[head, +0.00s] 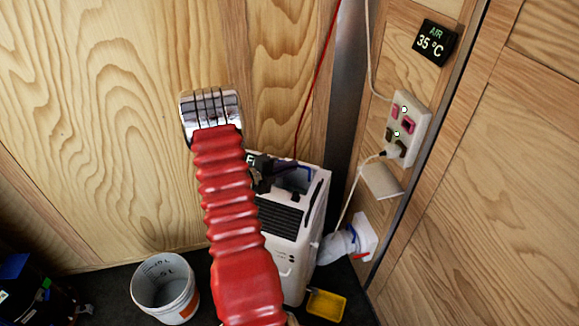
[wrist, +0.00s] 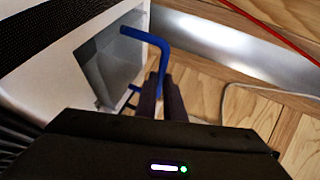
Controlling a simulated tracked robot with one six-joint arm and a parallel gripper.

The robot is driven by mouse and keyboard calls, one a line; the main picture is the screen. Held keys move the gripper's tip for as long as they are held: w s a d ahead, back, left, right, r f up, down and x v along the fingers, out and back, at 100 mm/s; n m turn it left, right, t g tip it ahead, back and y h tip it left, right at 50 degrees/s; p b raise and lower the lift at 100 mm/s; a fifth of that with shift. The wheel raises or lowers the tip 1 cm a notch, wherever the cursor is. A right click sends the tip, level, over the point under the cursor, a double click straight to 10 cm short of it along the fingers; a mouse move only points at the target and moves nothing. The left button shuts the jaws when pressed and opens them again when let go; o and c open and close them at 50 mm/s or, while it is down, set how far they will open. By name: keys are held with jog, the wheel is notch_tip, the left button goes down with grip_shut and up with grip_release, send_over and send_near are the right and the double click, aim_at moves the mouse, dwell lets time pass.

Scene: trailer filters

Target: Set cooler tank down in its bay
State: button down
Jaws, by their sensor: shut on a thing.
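The cooler (head: 290,235) is a white upright unit with a dark grille, standing in the corner; its white casing (wrist: 60,70) fills the left of the wrist view. My gripper (wrist: 165,95) is shut on the blue handle (wrist: 148,38) of the cooler tank, which bends down between the dark fingers. A grey shape (wrist: 108,65), which looks like the tank or the bay's inside, shows within the casing's opening. I cannot tell how deep the tank sits. In the head view my gripper (head: 264,174) is at the cooler's top opening (head: 293,179), partly hidden by my red arm.
A white bucket (head: 165,288) stands on the dark floor left of the cooler. A yellow tray (head: 326,304) lies at its right foot. A white hose (head: 338,246) joins the right wall. A red cable (head: 315,85) hangs behind; a socket panel (head: 408,125) is on the right.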

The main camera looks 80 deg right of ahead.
jog(key=shift+f, duration=1.45)
jog(key=c, duration=1.8)
grip_release()
jog(key=v, duration=1.3)
jog(key=shift+w+a, duration=0.2)
jog(key=shift+a, duration=0.1)
